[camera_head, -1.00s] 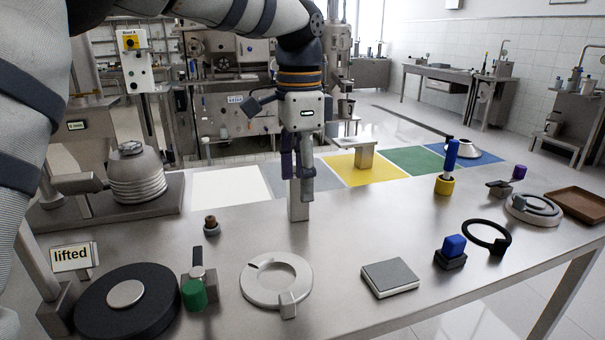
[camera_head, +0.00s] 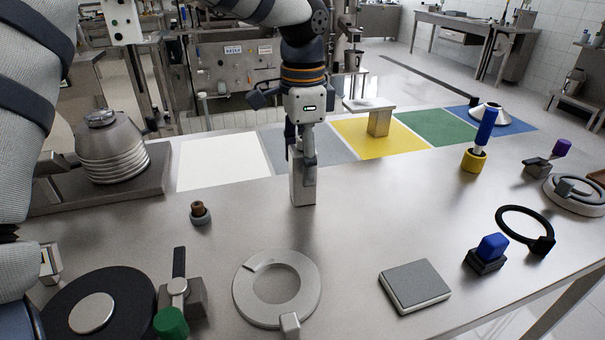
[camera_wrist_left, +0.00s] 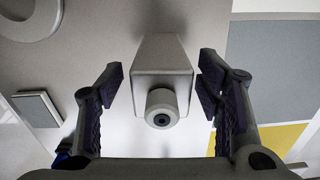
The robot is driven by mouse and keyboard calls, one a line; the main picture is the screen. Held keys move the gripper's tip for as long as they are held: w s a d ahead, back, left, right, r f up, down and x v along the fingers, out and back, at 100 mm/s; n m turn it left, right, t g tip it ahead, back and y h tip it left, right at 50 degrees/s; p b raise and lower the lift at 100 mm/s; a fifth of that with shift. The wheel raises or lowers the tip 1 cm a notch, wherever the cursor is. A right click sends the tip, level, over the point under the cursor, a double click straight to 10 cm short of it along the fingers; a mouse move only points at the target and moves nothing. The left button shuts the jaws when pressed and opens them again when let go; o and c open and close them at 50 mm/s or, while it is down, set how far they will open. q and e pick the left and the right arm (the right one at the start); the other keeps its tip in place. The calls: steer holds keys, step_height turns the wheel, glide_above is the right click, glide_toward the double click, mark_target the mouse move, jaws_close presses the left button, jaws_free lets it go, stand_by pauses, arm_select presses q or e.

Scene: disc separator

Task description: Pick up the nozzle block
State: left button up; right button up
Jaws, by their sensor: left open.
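The nozzle block (camera_head: 302,190) is a grey upright block standing on the steel table below my left gripper. In the left wrist view it is a tapered grey block (camera_wrist_left: 162,52) with a round, dark-holed nozzle on its end. My left gripper (camera_head: 301,152) is over its top. In the left wrist view the open fingers (camera_wrist_left: 160,88) lie on either side of the block, with a visible gap at each side. The gripper hides part of the block's top in the head view. My right gripper is not in view.
A grey ring (camera_head: 245,300) and a flat grey plate (camera_head: 414,286) lie nearer. A small brown-topped part (camera_head: 200,213) stands to the left. White (camera_head: 222,163) and yellow (camera_head: 375,150) mats lie behind. The table around the block is clear.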

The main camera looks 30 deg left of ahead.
arm_select(q)
step_height(320, 180, down, 2)
steer(key=shift+f, duration=0.15)
jaws_close()
